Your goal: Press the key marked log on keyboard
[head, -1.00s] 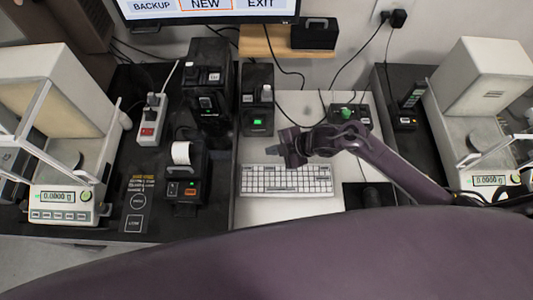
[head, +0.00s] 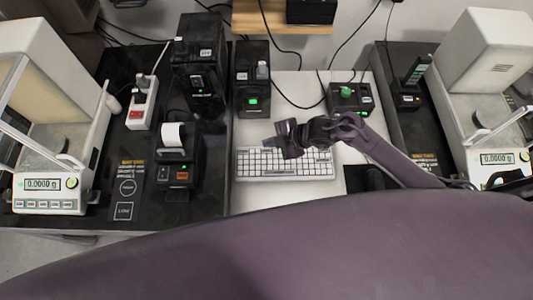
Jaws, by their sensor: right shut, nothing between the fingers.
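The keyboard (head: 262,165) is white with pale keys and lies flat on the white tabletop in the middle of the head view. Its key legends are too small to read, so I cannot tell which key is marked log. My right gripper (head: 281,144) is shut and empty, over the upper middle of the keyboard. It hides some of the upper keys. I cannot tell whether its tip touches a key. My left gripper is not in view.
A black mouse pad (head: 366,178) lies right of the keyboard. A black box with a green knob (head: 347,94) stands behind my right wrist. Black devices and a small printer (head: 175,165) stand at left. Balances (head: 45,184) stand on both sides. Cables run behind.

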